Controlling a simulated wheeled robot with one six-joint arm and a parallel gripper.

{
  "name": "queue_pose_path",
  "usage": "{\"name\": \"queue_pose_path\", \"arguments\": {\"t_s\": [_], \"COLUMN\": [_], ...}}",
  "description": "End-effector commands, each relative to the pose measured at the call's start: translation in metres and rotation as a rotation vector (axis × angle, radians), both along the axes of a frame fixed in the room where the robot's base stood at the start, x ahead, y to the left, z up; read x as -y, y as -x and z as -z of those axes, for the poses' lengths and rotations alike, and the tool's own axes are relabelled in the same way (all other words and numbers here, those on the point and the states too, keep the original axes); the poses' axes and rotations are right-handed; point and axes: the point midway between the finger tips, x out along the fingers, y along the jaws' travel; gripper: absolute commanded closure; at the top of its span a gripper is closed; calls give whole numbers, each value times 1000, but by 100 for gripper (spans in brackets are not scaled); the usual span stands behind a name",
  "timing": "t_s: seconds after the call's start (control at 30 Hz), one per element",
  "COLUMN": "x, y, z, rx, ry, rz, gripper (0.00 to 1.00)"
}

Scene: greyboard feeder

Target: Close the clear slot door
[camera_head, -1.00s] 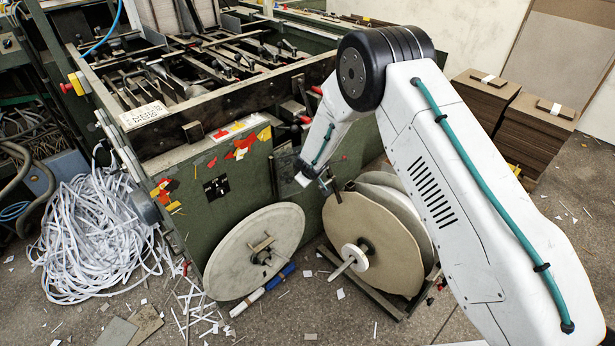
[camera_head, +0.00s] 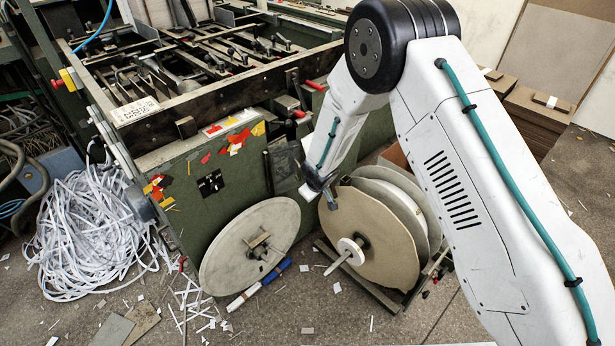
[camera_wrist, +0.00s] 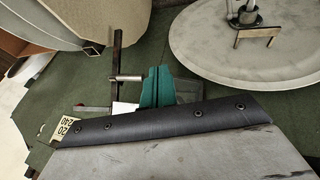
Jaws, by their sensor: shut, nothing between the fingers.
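A grey, see-through-looking panel (camera_head: 286,160), which seems to be the clear slot door, is on the green machine's side at the right end of its front face. Its exact angle is hard to tell. In the wrist view a greyish panel (camera_wrist: 189,91) shows beside and partly behind my fingers. My gripper (camera_head: 331,203) is right of and below the panel in the head view, in front of the reel's upper edge. In the wrist view its teal fingers (camera_wrist: 156,86) are shut and empty. I cannot tell whether they touch the panel.
A large cardboard-coloured reel (camera_head: 375,250) stands close below my gripper, and a grey disc (camera_head: 250,245) leans left of it. Red-tipped levers (camera_head: 300,112) stick out above. Tangled white strips (camera_head: 85,235) lie at the left. Stacked boards (camera_head: 535,115) stand at the back right.

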Motion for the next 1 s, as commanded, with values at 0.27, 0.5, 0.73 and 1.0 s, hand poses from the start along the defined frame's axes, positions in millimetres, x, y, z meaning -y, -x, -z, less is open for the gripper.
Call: {"name": "queue_pose_path", "arguments": {"t_s": [0.27, 0.5, 0.73, 1.0], "x": [-56, -109, -81, -9], "y": [134, 164, 115, 73], "z": [102, 121, 97, 24], "rx": [-404, -364, 167, 849], "ry": [-336, -789, -1012, -850], "rz": [133, 242, 316, 275], "gripper": [100, 100, 100, 100]}}
